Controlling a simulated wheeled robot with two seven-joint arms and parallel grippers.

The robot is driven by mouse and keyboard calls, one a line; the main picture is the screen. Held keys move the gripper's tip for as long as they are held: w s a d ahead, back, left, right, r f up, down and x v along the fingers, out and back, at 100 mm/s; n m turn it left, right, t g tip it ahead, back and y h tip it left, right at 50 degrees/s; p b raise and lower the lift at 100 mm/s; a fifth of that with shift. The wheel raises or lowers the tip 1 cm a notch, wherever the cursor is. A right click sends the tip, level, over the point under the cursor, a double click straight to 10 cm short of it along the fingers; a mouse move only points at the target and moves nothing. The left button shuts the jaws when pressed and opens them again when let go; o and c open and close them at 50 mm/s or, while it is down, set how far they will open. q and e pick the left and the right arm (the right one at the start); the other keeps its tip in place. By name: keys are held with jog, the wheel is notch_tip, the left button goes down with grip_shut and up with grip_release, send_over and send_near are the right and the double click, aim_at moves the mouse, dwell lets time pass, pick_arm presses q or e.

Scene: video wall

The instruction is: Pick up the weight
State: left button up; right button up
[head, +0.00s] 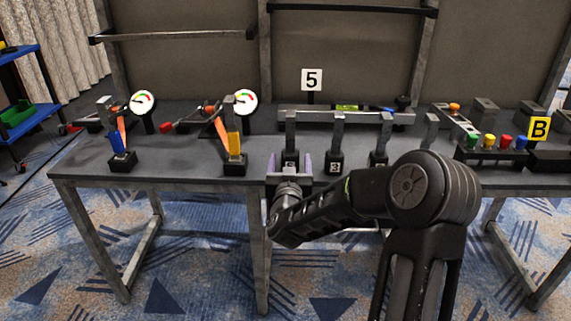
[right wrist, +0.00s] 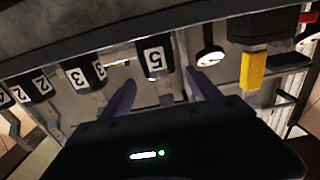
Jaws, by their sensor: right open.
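A row of dark weights with white number labels stands at the table's front edge, each with an upright grey bar. The leftmost weight (head: 290,157) is at my right gripper (head: 289,168); its label is hard to read in the head view. In the right wrist view this weight (right wrist: 155,60) is labelled 5 and lies between and beyond the purple fingertips (right wrist: 160,78). The fingers are open, with a gap visible on each side. The weight labelled 3 (head: 335,166) stands just to the right, with another weight (head: 378,158) beyond. My left gripper is out of view.
Two levers, blue (head: 117,143) and yellow (head: 234,145), with gauges behind, stand left of the gripper.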

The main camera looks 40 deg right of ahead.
aim_at(290, 151)
jog(key=shift+x, duration=1.3)
jog(key=x, duration=0.5)
jog(key=shift+w+f, duration=0.1)
jog(key=shift+f, duration=0.05)
jog(key=shift+c, duration=0.3)
grip_shut()
dwell(0.4)
jog(key=shift+r, duration=0.2)
